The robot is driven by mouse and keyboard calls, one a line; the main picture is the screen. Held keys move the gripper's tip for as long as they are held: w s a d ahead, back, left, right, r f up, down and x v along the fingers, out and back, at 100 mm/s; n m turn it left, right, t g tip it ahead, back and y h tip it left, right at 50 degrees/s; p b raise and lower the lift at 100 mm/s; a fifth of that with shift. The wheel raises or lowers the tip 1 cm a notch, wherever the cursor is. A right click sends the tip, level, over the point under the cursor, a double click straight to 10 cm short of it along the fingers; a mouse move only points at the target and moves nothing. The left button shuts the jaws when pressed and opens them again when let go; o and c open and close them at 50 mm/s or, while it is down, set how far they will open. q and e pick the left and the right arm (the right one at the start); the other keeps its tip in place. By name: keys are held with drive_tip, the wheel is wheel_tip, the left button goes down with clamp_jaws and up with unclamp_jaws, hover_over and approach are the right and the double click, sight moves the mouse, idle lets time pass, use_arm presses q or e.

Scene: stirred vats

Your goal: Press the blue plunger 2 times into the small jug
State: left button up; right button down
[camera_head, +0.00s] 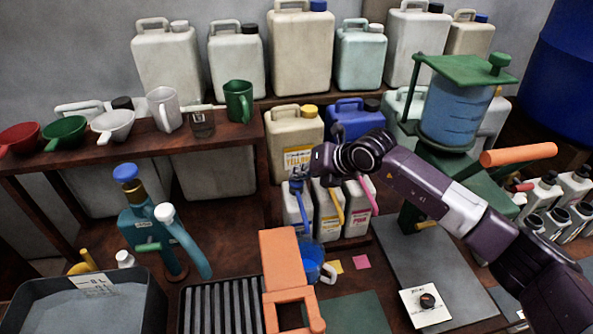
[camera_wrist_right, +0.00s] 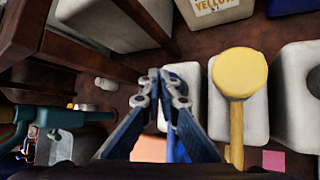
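The blue plunger (camera_head: 305,208) is on the leftmost of several white bottles on the low surface, beside a yellow and a pink one. It also shows in the right wrist view, partly hidden behind the fingers. A blue jug with a pale handle (camera_head: 312,262) stands below its spout, partly hidden by an orange frame. My right gripper (camera_head: 299,180) is over the blue plunger's top; in the wrist view its fingertips (camera_wrist_right: 159,74) are together. Contact with the plunger cannot be told. My left gripper is not in view.
The yellow plunger (camera_wrist_right: 240,75) stands close to the right of my fingers. The orange frame (camera_head: 283,262) stands in front of the jug. A green press with a blue vat (camera_head: 456,112) is at the right. A dark shelf edge (camera_head: 130,160) is at the left.

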sight(299, 181)
drive_tip(key=shift+s+d+f, duration=0.1)
drive_tip(key=shift+s+f, duration=0.1)
drive_tip(key=shift+f, duration=0.3)
drive_tip(key=shift+s+d+f, duration=0.1)
drive_tip(key=shift+s+f, duration=0.05)
drive_tip(key=shift+f, duration=0.35)
drive_tip(key=shift+w+a+r+p, duration=0.1)
drive_tip(key=shift+w+r+p, duration=0.05)
drive_tip(key=shift+r+p, duration=0.45)
drive_tip(key=shift+w+a+r+p, duration=0.15)
drive_tip(key=shift+r+p, duration=0.2)
drive_tip(key=shift+r, duration=0.35)
wheel_tip(299, 181, up, 4)
drive_tip(key=shift+d+f+p, duration=0.1)
drive_tip(key=shift+f+p, duration=0.1)
drive_tip(key=shift+p, duration=0.6)
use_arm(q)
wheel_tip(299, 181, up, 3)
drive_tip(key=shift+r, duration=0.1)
use_arm(e)
drive_tip(key=shift+w, duration=0.1)
drive_tip(key=shift+r, duration=0.1)
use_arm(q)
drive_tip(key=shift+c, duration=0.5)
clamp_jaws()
